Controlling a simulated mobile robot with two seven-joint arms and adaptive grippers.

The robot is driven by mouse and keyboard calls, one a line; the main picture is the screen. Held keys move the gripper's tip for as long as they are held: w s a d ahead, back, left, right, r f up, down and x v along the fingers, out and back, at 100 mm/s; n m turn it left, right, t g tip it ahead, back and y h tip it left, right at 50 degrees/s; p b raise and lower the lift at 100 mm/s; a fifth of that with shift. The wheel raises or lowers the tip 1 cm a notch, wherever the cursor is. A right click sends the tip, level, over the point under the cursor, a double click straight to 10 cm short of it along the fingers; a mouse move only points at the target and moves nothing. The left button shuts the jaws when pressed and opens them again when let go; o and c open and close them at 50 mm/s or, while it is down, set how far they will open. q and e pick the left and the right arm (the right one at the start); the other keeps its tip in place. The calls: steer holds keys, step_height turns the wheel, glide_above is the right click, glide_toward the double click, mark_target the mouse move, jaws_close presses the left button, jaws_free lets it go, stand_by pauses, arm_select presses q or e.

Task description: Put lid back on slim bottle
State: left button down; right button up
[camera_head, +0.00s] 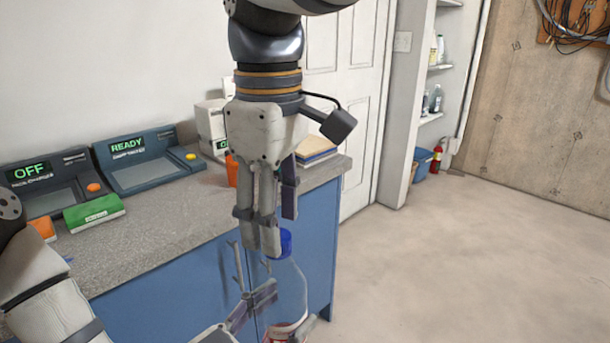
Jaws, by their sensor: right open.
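The slim bottle (291,287) is clear, with a red and white part low down, and is cut off by the bottom edge. The blue lid (285,244) is at the bottle's top, just below my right fingers; I cannot tell whether it is seated. My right gripper (262,250) points down from above; it is open, with its fingers close to the lid and partly hiding it. My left gripper (278,308) reaches in from the lower left, with its fingers on both sides of the bottle, and appears to hold it in front of the counter.
The grey counter (170,232) over blue cabinets (165,297) carries two panels, reading OFF (45,180) and READY (147,158). A green box (94,212) and an orange object (231,169) also stand there. The floor (470,260) at right is clear.

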steer(key=shift+r, duration=1.35)
steer(key=shift+c, duration=0.2)
steer(key=n, duration=0.3)
steer(key=s+n, duration=0.1)
steer(key=n, duration=0.1)
steer(key=shift+a+r, duration=0.3)
steer(key=n, duration=0.2)
steer(key=r+n, duration=0.1)
steer(key=n, duration=0.2)
steer(key=r+n, duration=0.1)
steer(key=n, duration=0.1)
steer(key=shift+w+d+r+n, duration=0.25)
steer(key=shift+w+n, duration=0.15)
steer(key=shift+w+r+n, duration=0.1)
steer(key=shift+r+n, duration=0.15)
steer(key=shift+n, duration=0.25)
steer(key=shift+f, duration=4.05)
